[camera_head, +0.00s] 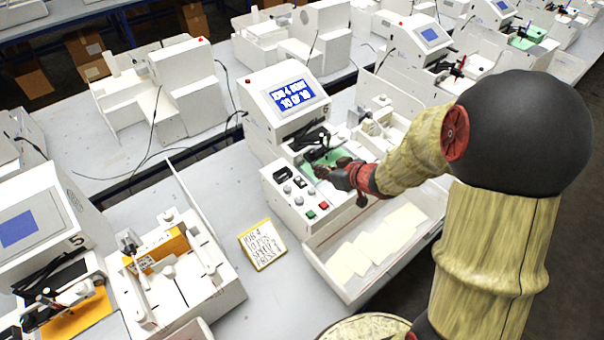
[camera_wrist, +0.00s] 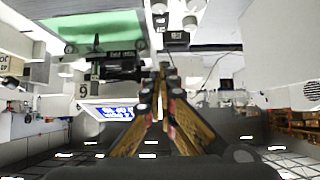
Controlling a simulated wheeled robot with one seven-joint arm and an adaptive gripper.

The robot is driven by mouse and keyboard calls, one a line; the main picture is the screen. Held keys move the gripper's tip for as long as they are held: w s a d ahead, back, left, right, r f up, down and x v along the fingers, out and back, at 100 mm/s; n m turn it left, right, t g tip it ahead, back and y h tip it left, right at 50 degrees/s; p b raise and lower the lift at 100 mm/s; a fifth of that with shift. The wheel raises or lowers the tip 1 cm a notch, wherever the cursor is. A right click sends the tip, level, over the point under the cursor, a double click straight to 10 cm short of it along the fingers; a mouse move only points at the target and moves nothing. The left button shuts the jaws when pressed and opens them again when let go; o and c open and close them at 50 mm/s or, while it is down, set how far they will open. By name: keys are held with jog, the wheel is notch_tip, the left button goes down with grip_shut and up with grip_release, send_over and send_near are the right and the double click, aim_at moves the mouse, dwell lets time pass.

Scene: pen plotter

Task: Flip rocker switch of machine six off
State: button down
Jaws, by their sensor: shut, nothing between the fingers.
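Machine six (camera_head: 262,108) stands in the middle of the head view, white, with a blue screen (camera_head: 296,95) reading what looks like "JOB 4 DONE 10 OF 10". In the wrist view, upside down, its screen (camera_wrist: 110,113) and a number label (camera_wrist: 84,89) show. Its front panel (camera_head: 297,192) carries a black rocker switch (camera_head: 280,174), grey knobs, a green button and a red button. The switch's position is too small to tell. My gripper (camera_head: 318,171) is shut and empty, above the panel's right part and the green work bed (camera_head: 335,160), right of the switch. The wrist view shows its closed fingers (camera_wrist: 164,68).
A yellow-edged job card (camera_head: 262,244) lies on the table left of the panel. A white tray with paper sheets (camera_head: 378,248) is in front of machine six. Machine five (camera_head: 30,218) stands at left. Black cables run across the table behind.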

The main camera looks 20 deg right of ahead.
jog(key=b, duration=0.3)
send_over(302, 181)
notch_tip(302, 181, down, 6)
jog(key=shift+s+f, duration=0.15)
notch_tip(302, 181, down, 2)
jog(key=shift+f, duration=0.15)
jog(key=shift+w+f+b, duration=0.25)
jog(key=shift+f+b, duration=0.1)
jog(key=shift+f, duration=0.25)
jog(key=shift+r+p, duration=0.1)
jog(key=shift+p, duration=0.6)
